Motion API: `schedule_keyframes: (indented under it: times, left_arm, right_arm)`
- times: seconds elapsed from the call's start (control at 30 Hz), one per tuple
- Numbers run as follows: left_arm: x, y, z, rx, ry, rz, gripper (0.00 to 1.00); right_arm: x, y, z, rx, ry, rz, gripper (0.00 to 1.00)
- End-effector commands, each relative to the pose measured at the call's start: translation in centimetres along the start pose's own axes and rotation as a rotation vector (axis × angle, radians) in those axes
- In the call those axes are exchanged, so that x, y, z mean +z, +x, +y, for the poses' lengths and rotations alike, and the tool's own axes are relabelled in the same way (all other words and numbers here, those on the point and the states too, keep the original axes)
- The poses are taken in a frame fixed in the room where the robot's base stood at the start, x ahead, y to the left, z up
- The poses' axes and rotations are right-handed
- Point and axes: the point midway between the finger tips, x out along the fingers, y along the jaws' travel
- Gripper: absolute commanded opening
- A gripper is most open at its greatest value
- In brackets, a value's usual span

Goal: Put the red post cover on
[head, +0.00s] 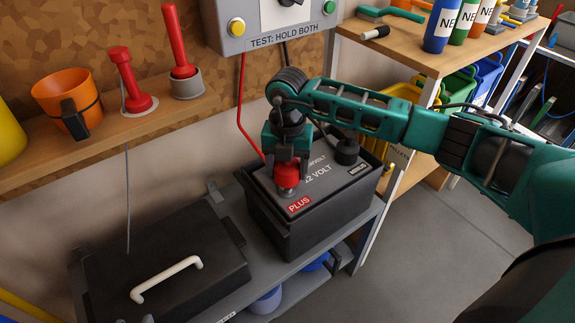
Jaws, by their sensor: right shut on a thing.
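The red post cover (287,176) is at the plus post of the black 12 volt battery (330,218), near the red PLUS label. My right gripper (288,163) is shut on the red cover from above. A grey metal part of the post shows just below the cover, so I cannot tell whether the cover is seated. A black cover (346,151) sits on the battery's other post. My left gripper is not in view.
A black lidded box (165,268) with a white handle stands left of the battery on the grey bench. Red tools and an orange cup (68,98) are on the wooden shelf. A test box (270,20) hangs above with red and black cables. Bottles stand on the right shelf.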

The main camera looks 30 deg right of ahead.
Motion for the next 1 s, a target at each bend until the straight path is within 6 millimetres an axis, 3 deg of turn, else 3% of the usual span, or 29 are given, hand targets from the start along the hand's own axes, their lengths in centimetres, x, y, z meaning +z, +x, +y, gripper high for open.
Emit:
schedule_keyframes:
  times: [0.5, 1.0]
  left_arm:
    - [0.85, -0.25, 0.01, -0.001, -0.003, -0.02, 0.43]
    - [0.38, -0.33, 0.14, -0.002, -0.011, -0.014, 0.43]
  right_arm:
    - [0.02, -0.01, 0.0, 0.0, 0.0, 0.0, 0.35]
    - [0.01, -0.01, 0.0, 0.0, 0.0, 0.0, 0.35]
